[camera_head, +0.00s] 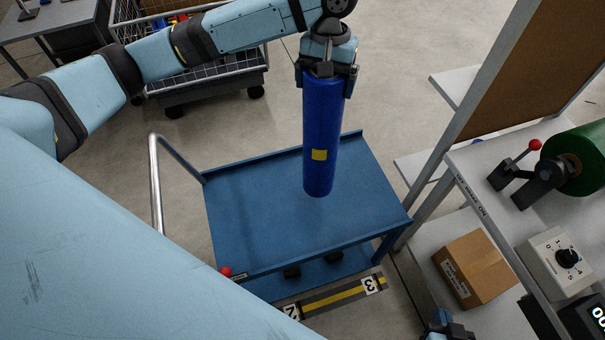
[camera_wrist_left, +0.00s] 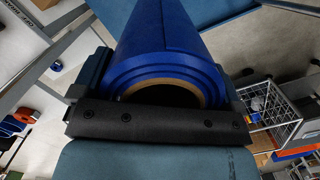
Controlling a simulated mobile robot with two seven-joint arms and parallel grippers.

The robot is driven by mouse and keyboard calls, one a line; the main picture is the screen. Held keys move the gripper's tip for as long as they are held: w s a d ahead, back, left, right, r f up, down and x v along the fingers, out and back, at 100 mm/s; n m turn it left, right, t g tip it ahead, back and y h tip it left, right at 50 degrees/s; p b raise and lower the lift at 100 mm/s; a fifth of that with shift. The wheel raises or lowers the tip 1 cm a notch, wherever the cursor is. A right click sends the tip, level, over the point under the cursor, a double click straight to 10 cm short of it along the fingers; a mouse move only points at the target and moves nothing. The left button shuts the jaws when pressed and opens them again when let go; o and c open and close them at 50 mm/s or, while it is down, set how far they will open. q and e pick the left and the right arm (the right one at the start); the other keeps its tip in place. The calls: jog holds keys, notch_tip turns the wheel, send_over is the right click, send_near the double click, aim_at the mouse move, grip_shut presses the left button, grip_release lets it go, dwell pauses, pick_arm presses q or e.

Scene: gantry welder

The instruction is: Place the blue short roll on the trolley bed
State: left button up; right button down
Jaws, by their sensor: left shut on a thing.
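The blue short roll (camera_head: 322,125) hangs upright in my left gripper (camera_head: 328,78), with a small yellow label on its side. The left gripper is shut on the roll's upper end. In the left wrist view the roll (camera_wrist_left: 170,45) sits between the jaws (camera_wrist_left: 165,90), its brown hollow core showing. The blue trolley bed (camera_head: 250,215) lies below and behind the roll in the head view and is bare. I cannot tell whether the roll's lower end touches the bed. My right gripper (camera_head: 445,328) shows only in part at the bottom edge; its jaws cannot be made out.
The trolley has a metal push handle (camera_head: 156,185) at its left. A wire cart (camera_head: 205,75) stands behind. At right a bench holds a green roll (camera_head: 580,160), a control box (camera_head: 562,258) and a red-knobbed clamp (camera_head: 520,175). A cardboard box (camera_head: 474,268) sits on a lower shelf.

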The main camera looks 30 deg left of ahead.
aim_at(316, 116)
pick_arm(q)
jog(key=s+r+n+p, duration=0.3)
jog(key=s+r+p, duration=0.15)
jog(key=r, duration=0.45)
jog(key=f, duration=1.4)
jog(key=shift+s+d+b, duration=0.2)
jog(key=shift+d+b, duration=0.15)
jog(key=shift+f, duration=2.75)
jog(key=o, duration=1.5)
jog(key=shift+s+f, duration=0.1)
jog(key=shift+f, duration=0.1)
jog(key=shift+o, duration=0.2)
